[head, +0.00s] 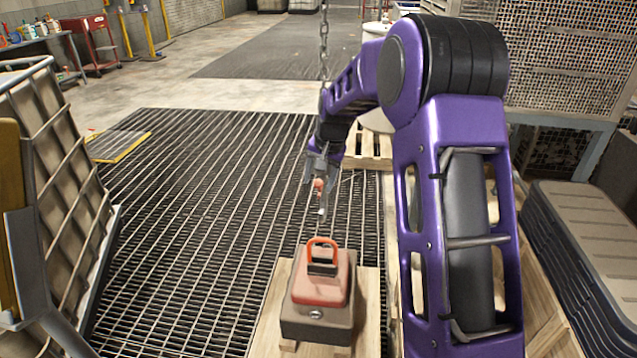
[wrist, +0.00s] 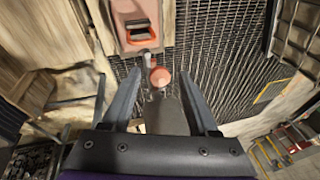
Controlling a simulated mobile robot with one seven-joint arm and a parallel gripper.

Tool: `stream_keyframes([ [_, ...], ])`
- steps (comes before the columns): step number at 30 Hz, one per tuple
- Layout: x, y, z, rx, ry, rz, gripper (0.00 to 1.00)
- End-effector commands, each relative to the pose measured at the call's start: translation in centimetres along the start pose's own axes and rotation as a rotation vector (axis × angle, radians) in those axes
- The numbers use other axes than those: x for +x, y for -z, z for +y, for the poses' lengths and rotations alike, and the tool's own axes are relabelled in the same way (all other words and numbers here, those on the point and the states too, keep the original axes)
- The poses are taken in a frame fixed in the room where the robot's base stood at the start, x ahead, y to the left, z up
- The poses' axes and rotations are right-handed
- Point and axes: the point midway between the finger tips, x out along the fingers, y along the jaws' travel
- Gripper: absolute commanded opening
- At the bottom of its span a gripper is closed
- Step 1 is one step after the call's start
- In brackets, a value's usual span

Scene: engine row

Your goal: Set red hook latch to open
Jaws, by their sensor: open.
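A small red hook (head: 319,187) hangs at the lower end of a chain (head: 324,45) in the head view. Its latch is too small and blurred to tell its position. My gripper (head: 318,167) is at the hook, close to its top. In the wrist view, the red hook (wrist: 160,77) shows as a round reddish part with a grey end, between and just beyond the tips of my open gripper (wrist: 158,84). The fingers stand apart on either side, and I see no contact with the hook.
Below the hook, a red block with an orange handle (head: 322,242) sits on a dark base on a wooden pallet (head: 265,315). A caged container (head: 75,170) stands at left. Stacked dark lids (head: 585,225) stand at right. Open grating floor (head: 190,210) lies left of the pallet.

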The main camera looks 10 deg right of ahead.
Motion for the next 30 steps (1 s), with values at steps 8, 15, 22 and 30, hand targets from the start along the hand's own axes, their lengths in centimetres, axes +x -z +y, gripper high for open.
stream_keyframes([
  [8,-6.6,0.1,0.0,0.002,0.002,0.004,0.6],
  [15,-12.1,0.1,0.0,0.0,0.001,0.003,0.6],
  [22,-15.3,0.0,0.0,0.0,0.001,0.001,0.6],
  [30,-16.0,0.0,0.0,0.001,0.0,-0.001,0.6],
])
